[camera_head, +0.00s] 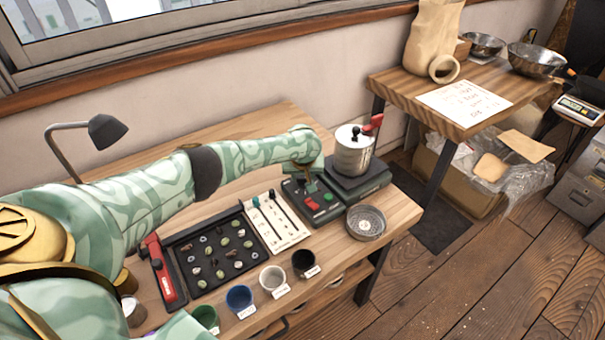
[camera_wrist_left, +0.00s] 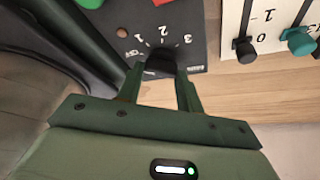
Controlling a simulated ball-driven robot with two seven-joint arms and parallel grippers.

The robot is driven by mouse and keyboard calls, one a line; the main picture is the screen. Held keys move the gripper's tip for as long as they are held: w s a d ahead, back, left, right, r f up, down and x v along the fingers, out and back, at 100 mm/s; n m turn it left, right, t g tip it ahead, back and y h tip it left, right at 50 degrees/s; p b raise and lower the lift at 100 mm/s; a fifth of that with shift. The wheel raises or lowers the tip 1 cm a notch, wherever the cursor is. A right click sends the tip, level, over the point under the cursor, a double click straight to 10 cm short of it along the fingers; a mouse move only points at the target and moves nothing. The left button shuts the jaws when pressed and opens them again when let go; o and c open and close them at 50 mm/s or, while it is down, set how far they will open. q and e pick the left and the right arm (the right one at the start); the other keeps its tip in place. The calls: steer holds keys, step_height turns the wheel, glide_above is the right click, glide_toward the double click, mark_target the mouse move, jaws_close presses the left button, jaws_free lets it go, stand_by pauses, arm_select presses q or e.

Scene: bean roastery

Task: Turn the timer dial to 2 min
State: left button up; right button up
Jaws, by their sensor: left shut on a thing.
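The timer dial (camera_wrist_left: 161,62) is a black knob on a dark panel (camera_wrist_left: 205,58) in the left wrist view. Pale marks OFF, 1, 2 and 3 curve around it. My left gripper (camera_wrist_left: 159,78) is shut on the dial, one finger at each side. I cannot make out the dial's pointer, so its setting is unclear. In the head view my left gripper (camera_head: 313,181) is over the dark control box (camera_head: 326,212) with red and green buttons; the dial is hidden there. My right gripper is not in view.
A metal drum (camera_head: 353,152) with a red handle stands behind the box. A white slider panel (camera_head: 275,222) and a black sample tray (camera_head: 190,240) lie to the left. A round metal pan (camera_head: 366,222) is at the right; several cups line the front.

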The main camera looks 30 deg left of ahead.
arm_select(q)
steer(key=shift+s+d+m+h+p, duration=0.1)
steer(key=shift+m+h+p, duration=0.3)
steer(key=shift+m+p, duration=0.55)
steer(key=shift+m+h, duration=0.3)
steer(key=shift+m, duration=0.65)
steer(key=shift+f+m+t+h, duration=0.2)
steer(key=shift+m+t+h, duration=0.15)
steer(key=shift+m, duration=0.55)
steer(key=m+h+b, duration=0.1)
steer(key=m, duration=0.1)
steer(key=m+b, duration=0.1)
steer(key=m, duration=0.1)
steer(key=shift+a+f+m+h, duration=0.1)
steer(key=shift+a+m+h, duration=0.1)
steer(key=shift+m+h, duration=0.15)
steer(key=m+b, duration=0.1)
steer(key=m, duration=0.1)
steer(key=m+g+h+b, duration=0.1)
steer(key=m+b, duration=0.1)
steer(key=shift+m+h, duration=0.3)
steer(key=shift+m, duration=0.05)
steer(key=shift+r, duration=0.2)
steer(key=o, duration=1)
